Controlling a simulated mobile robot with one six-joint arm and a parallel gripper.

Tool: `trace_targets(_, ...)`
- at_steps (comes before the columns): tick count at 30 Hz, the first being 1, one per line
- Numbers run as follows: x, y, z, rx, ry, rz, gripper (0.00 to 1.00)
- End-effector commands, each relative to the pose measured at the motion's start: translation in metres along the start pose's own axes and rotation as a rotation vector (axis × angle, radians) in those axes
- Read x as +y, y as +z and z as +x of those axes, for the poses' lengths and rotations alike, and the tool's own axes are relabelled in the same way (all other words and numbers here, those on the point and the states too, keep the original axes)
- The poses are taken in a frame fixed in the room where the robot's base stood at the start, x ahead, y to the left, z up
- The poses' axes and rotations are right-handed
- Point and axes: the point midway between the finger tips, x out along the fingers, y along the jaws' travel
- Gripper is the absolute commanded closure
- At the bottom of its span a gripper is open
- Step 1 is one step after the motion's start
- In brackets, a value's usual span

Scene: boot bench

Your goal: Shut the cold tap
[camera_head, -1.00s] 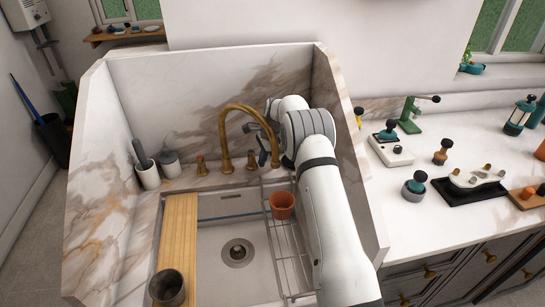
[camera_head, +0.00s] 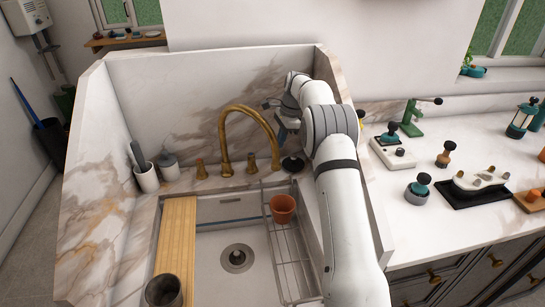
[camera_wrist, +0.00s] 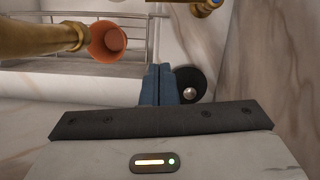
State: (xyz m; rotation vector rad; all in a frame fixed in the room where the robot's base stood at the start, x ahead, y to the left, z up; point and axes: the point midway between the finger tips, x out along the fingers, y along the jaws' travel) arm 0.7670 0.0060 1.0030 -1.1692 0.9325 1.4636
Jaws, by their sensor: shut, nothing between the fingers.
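The brass cold tap (camera_head: 252,163) stands right of the spout's base at the back of the sink. In the wrist view, a brass tap part (camera_wrist: 204,9) with a small blue mark shows at the top edge, cut off by the frame. My gripper (camera_head: 281,134) is right of the spout's downturned end, above the back ledge, apart from the cold tap. Its blue-grey fingers (camera_wrist: 160,82) are together and empty. The tall curved brass spout (camera_head: 224,130) also shows large in the wrist view (camera_wrist: 40,38). I see no water running.
A second brass tap (camera_head: 201,169) stands left of the spout. A round black item (camera_head: 292,164) sits on the ledge below my gripper. A terracotta pot (camera_head: 282,208) stands on the wire rack (camera_head: 288,262). High marble walls (camera_head: 335,85) enclose the sink's back and sides.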

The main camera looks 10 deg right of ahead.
Motion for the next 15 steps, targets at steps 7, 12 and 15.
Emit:
trace_targets(7,0.024,-0.015,-0.014,0.148,-0.136,-0.084,1.0)
trace_targets(12,0.051,-0.023,-0.024,0.272,-0.243,-0.176,1.0)
trace_targets(15,0.073,-0.029,-0.025,0.36,-0.321,-0.241,1.0)
